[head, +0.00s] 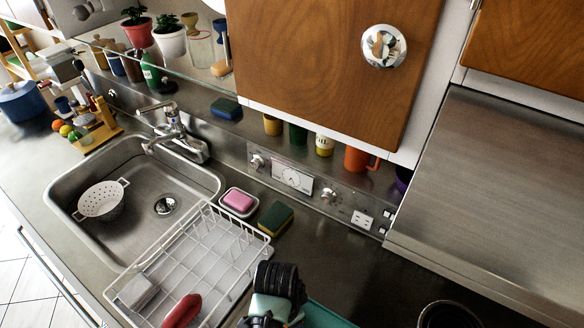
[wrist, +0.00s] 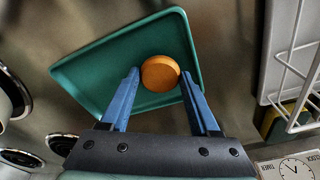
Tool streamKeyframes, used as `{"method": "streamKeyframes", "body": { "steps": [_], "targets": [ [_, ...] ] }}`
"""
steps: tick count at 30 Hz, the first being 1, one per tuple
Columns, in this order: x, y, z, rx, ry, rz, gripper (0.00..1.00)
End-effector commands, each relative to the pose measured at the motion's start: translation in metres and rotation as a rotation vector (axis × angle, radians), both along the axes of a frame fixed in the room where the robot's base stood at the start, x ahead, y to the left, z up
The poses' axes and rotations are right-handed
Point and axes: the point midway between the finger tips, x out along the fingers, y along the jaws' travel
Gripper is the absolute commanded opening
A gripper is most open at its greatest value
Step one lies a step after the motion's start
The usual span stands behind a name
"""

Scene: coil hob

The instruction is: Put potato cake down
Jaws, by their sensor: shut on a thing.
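The potato cake (wrist: 160,66), a round orange-brown patty, is between the blue fingertips of my gripper (wrist: 160,78) in the wrist view. My gripper is shut on it. Behind the cake is a teal tray (wrist: 96,72) with a raised rim; the cake appears over its right part. I cannot tell whether the cake touches the tray. In the head view, part of the tray (head: 325,317) shows at the bottom, beside my arm. The cake and fingertips are hidden there.
A white dish rack (head: 215,245) holding a red item (head: 182,311) is left of my arm, by the sink (head: 135,165). A sponge (head: 275,218) and pink soap (head: 238,201) lie behind it. Hob coils (wrist: 22,158) are left of the tray in the wrist view. A wooden cabinet (head: 325,60) hangs above.

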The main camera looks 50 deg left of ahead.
Motion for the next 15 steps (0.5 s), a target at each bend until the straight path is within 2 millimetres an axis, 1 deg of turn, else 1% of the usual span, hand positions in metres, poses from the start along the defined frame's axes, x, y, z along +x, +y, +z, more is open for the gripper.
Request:
{"method": "streamKeyframes", "body": {
  "steps": [3,10,13,14,15],
  "targets": [
    [-0.0003,-0.0003,-0.0077,0.0,0.0,0.0,0.09],
    [-0.0001,-0.0003,-0.008,0.0,0.0,-0.001,0.09],
    [-0.0001,-0.0004,-0.011,0.0,0.0,-0.001,0.09],
    [-0.0001,-0.0004,-0.0112,0.0,0.0,-0.001,0.64],
    [0.0,-0.0003,-0.0104,0.0,0.0,-0.001,0.71]
  ]
}}
